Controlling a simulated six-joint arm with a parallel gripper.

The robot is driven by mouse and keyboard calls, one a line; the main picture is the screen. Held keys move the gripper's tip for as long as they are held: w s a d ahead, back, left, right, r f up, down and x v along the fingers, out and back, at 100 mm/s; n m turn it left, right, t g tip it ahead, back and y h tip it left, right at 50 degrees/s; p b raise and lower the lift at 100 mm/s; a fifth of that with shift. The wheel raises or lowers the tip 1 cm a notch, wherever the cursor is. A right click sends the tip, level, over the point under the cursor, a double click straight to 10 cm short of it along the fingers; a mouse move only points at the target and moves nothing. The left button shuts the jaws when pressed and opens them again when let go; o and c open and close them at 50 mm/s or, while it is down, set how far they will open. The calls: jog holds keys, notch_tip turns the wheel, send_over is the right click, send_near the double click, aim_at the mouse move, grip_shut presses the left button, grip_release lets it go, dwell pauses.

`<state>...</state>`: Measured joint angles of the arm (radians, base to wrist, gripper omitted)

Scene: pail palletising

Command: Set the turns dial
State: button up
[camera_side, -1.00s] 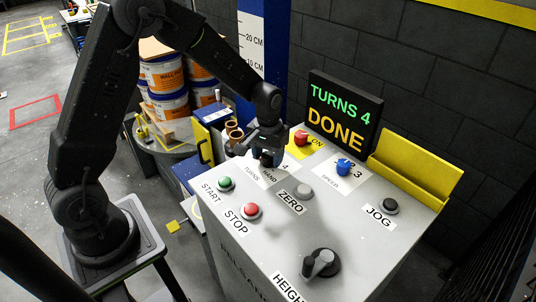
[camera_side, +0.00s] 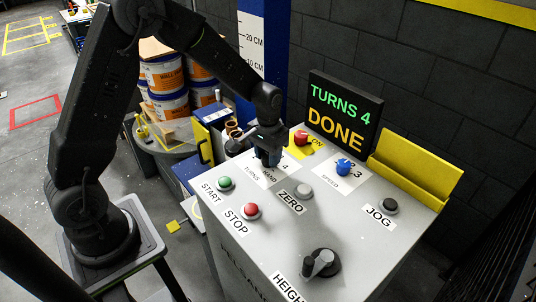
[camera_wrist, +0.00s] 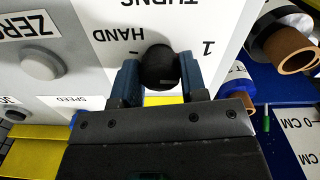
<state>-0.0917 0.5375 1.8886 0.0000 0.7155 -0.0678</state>
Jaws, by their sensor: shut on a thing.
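The turns dial (camera_wrist: 159,66) is a round black knob on a white label plate marked TURNS and HAND. In the wrist view it sits between the two blue fingers of my gripper (camera_wrist: 158,78), which is shut on it. In the side view my gripper (camera_side: 268,158) points down at the panel and hides most of the dial. The setting the dial points to cannot be read clearly. The display (camera_side: 341,114) behind the panel reads TURNS 4 and DONE.
The grey panel (camera_side: 285,232) carries a green START button (camera_side: 225,183), a red STOP button (camera_side: 250,210), a ZERO button (camera_side: 303,190), a red button (camera_side: 301,137), a blue SPEED dial (camera_side: 344,166), a JOG button (camera_side: 390,205) and a black HEIGHT dial (camera_side: 321,262). Stacked pails (camera_side: 163,75) stand behind my arm.

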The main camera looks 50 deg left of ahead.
jog(key=m, duration=0.7)
dwell(0.6)
jog(key=o, duration=0.9)
notch_tip(320, 180, up, 14)
jog(key=shift+f, duration=0.1)
